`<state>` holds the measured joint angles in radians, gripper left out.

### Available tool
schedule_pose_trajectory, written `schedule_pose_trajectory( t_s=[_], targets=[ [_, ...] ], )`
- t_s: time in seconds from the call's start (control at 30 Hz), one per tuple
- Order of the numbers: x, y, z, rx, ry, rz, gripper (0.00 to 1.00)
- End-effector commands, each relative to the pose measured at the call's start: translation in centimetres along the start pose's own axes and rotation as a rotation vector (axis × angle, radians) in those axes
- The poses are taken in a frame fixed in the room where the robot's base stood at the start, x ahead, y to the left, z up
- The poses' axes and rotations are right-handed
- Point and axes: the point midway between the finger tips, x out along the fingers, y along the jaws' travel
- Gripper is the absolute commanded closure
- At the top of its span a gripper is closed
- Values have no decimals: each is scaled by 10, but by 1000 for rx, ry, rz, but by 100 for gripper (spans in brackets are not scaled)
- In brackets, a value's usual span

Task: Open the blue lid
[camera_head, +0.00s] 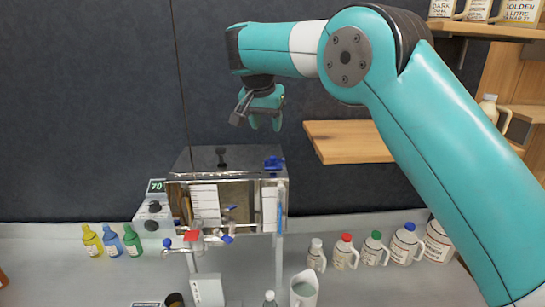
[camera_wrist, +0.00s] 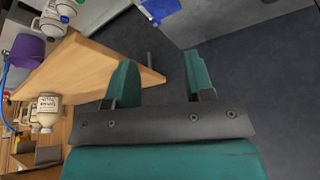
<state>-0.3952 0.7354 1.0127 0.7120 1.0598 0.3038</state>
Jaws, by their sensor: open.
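A steel evaporator (camera_head: 225,163) stands against the dark wall on the counter. A small blue lid (camera_head: 273,164) sits at the right end of its top and looks shut. In the wrist view a blue piece (camera_wrist: 160,11), probably the same lid, shows at the top edge, cut off by the frame. My gripper (camera_head: 265,121) is above the evaporator's top, higher than the blue lid and clear of it. In the wrist view its two teal fingers (camera_wrist: 160,78) are apart with nothing between them.
A wooden shelf (camera_head: 346,142) juts from the wall right of my gripper. White jugs (camera_head: 345,255) with coloured caps stand on the counter at right. Yellow, blue and green bottles (camera_head: 112,241) stand at left.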

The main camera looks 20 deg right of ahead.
Motion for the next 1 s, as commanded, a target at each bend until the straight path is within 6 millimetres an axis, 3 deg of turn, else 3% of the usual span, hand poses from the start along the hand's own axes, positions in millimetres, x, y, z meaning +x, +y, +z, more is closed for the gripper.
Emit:
schedule_pose_trajectory(
  t_s=[0.03,0.3,0.5,0.7,1.0],
  targets=[
    [15,1,1,0,-4,3,52],
    [72,1,-1,-1,-4,3,52],
    [105,0,-1,-1,-2,1,52],
    [121,0,0,-2,-1,-1,52],
    [123,0,0,-2,0,-2,54]
  ],
)
